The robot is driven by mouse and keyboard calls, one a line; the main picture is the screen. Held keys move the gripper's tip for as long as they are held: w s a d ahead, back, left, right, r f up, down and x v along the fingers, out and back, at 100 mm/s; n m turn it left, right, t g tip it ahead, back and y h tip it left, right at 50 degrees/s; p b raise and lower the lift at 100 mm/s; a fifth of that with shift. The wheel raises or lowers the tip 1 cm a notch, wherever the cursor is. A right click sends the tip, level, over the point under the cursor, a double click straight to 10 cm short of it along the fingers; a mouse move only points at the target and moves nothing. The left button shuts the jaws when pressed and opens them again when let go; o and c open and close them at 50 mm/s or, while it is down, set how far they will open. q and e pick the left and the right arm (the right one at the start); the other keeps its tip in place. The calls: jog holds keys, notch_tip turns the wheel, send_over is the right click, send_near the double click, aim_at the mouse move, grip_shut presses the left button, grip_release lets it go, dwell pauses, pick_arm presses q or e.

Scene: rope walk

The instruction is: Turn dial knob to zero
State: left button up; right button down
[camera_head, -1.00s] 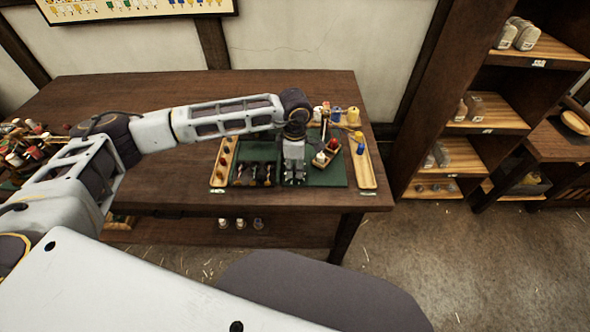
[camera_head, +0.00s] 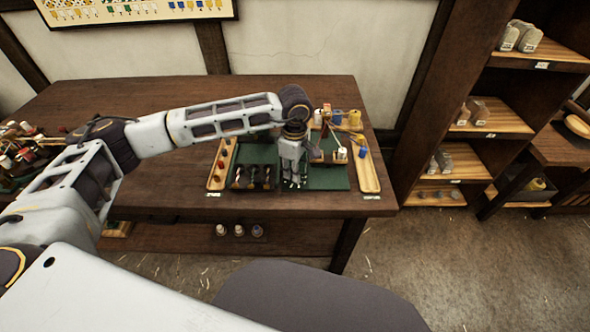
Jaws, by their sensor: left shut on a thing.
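My left gripper (camera_head: 292,182) points down over the green mat on the dark table, beside a row of small dark things with pale tops. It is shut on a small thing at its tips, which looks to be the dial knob. The fingers cover the knob, and no dial face or zero mark can be made out. A small wooden holder (camera_head: 328,158) with white and coloured pieces stands just right of the gripper. My right gripper is not in view.
Yellow and blue spools (camera_head: 355,118) stand behind. Shelves (camera_head: 500,110) stand to the right.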

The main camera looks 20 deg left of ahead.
pick_arm(q)
jog(key=o, duration=1)
jog(key=shift+o, duration=0.2)
notch_tip(320, 180, up, 12)
jog(key=shift+s, duration=0.1)
dwell(0.8)
